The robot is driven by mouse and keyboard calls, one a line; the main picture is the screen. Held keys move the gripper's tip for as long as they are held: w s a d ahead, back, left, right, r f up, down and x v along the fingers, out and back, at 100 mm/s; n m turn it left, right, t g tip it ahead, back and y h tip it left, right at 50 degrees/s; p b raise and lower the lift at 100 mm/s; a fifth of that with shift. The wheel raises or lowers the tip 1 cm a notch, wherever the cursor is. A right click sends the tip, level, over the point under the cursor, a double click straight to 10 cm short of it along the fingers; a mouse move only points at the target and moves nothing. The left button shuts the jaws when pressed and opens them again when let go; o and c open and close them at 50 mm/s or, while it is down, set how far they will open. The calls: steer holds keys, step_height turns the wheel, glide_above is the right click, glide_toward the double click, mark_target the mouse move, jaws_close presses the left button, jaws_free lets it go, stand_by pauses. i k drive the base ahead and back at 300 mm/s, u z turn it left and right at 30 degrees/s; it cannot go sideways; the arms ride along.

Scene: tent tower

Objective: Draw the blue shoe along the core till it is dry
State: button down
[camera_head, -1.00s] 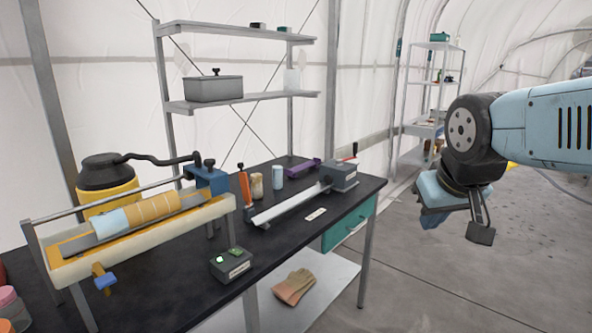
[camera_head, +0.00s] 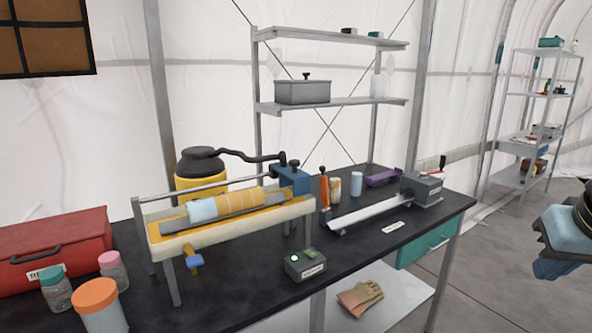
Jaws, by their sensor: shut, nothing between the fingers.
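The blue shoe (camera_head: 290,180) is a block with a black knob on top, at the right end of the metal rail over the cream trough (camera_head: 235,234). A black hose (camera_head: 238,155) runs to it from the yellow and black canister (camera_head: 192,188). The core (camera_head: 236,200) lies in the trough, left of the shoe, pale blue at its left end and tan with bands along the rest. I cannot tell how wet its surface is. My gripper (camera_head: 547,268) is at the right edge, partly cut off, shut and empty, far from the shoe and beyond the bench's right end.
A red case (camera_head: 55,252) and several jars, one orange-lidded (camera_head: 98,296), stand at the bench's left. In front of the trough is a small dark box with a green light (camera_head: 305,266). An orange-handled tool (camera_head: 324,192) stands close right of the shoe. Open floor lies right of the bench.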

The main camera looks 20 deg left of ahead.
mark_target(287, 175)
steer(key=z, duration=1.25)
steer(key=i, duration=0.1)
steer(key=u, duration=2.7)
steer(key=k, duration=0.95)
steer(key=u, duration=0.2)
steer(key=i, duration=0.95)
steer(key=z, duration=0.1)
